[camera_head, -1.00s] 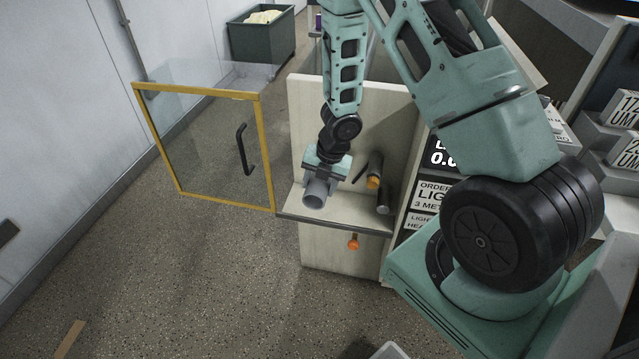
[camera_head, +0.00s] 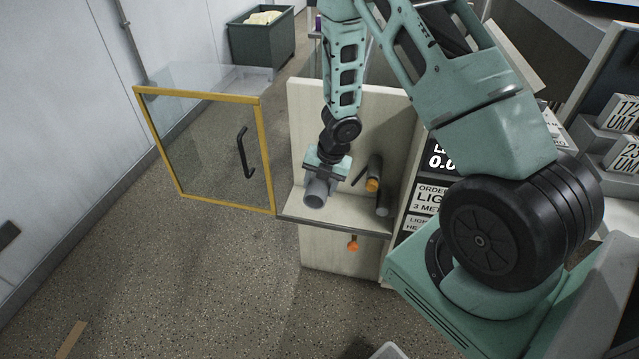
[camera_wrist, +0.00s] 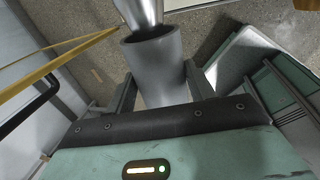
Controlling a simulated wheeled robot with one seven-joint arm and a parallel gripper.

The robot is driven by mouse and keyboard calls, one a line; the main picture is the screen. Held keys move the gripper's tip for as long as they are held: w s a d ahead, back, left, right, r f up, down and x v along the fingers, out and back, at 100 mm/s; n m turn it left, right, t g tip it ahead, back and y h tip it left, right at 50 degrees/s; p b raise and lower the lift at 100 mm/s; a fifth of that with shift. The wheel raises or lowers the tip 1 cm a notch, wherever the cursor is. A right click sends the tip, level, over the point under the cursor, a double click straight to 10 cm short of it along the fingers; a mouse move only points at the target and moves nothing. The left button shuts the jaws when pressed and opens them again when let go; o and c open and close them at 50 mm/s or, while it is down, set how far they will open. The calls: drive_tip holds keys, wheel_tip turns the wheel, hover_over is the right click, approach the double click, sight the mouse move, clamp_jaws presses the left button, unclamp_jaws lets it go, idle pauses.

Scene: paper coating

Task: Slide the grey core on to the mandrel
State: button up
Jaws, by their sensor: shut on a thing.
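The grey core (camera_wrist: 158,70) is a smooth open tube, held between the fingers of my gripper (camera_wrist: 155,92). In the head view the core (camera_head: 318,190) is above the shelf's left part, its open end tilted down toward the camera. My gripper (camera_head: 326,166) is shut on it from behind. In the wrist view a shiny metal cylinder (camera_wrist: 139,12), which looks like the mandrel, meets the core's mouth in line or nearly so. I cannot tell whether its tip is inside the rim. I cannot make out the mandrel apart from the core in the head view.
An orange-ended roll (camera_head: 373,184) and a grey cylinder (camera_head: 383,207) are right of the core. An orange knob (camera_head: 353,243) is below the shelf edge (camera_head: 335,224). A yellow-framed clear door (camera_head: 205,150) stands open at left. The floor in front is clear.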

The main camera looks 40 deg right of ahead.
drive_tip(key=shift+w+d+p, duration=0.95)
drive_tip(key=shift+d+p, duration=0.25)
drive_tip(key=shift+p, duration=0.7)
drive_tip(key=shift+w+d+p, duration=1)
drive_tip(key=shift+d+p, duration=0.25)
drive_tip(key=shift+p, duration=0.65)
drive_tip(key=shift+w+d+p, duration=0.95)
drive_tip(key=shift+d+p, duration=0.25)
drive_tip(key=shift+p, duration=0.7)
drive_tip(key=shift+s+a+f+b, duration=0.1)
drive_tip(key=shift+s+a+b, duration=0.8)
drive_tip(key=shift+a+b, duration=0.35)
drive_tip(key=shift+s+a+b, duration=1.05)
drive_tip(key=shift+a+b, duration=0.2)
drive_tip(key=shift+b, duration=0.65)
drive_tip(key=shift+s+a+b, duration=1)
drive_tip(key=shift+a+b, duration=0.25)
drive_tip(key=shift+b, duration=0.6)
